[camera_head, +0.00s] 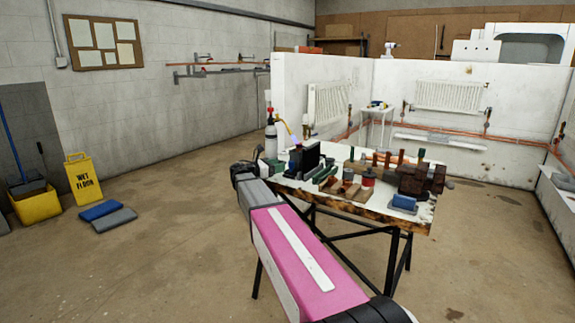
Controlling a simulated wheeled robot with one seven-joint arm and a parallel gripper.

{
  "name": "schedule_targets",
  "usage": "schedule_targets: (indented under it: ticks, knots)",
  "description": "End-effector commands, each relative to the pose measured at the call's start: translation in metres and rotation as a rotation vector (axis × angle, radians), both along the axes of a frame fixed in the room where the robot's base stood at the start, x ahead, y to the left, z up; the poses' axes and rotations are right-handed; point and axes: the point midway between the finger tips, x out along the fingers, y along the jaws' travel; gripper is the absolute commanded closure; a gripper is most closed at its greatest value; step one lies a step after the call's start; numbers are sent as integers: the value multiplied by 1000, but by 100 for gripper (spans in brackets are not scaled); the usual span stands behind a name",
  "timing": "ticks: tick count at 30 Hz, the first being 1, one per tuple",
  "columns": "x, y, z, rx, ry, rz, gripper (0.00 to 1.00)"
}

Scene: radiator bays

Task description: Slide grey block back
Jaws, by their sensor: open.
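The cluttered workbench (425,217) stands ahead of me with a worn pale top. I cannot single out the grey block with certainty. A small dark grey piece (449,183) shows at the bench's right edge, beside dark brown blocks (422,180). My pink arm reaches forward from the bottom of the picture to the bench's left side. My gripper (247,170) is a small dark shape at the arm's far end, by the bench's left edge. It is open, with nothing seen held. Its fingers are hard to make out, and the arm hides part of the bench's near left side.
White bay walls with radiators (447,96) stand behind.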

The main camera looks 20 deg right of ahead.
Motion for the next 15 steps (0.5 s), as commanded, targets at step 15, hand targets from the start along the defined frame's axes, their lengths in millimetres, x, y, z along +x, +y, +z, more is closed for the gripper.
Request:
schedule_targets:
  ticks: [15]
  knots:
    - [11, -55, 0, 1, -1, 0, 43]
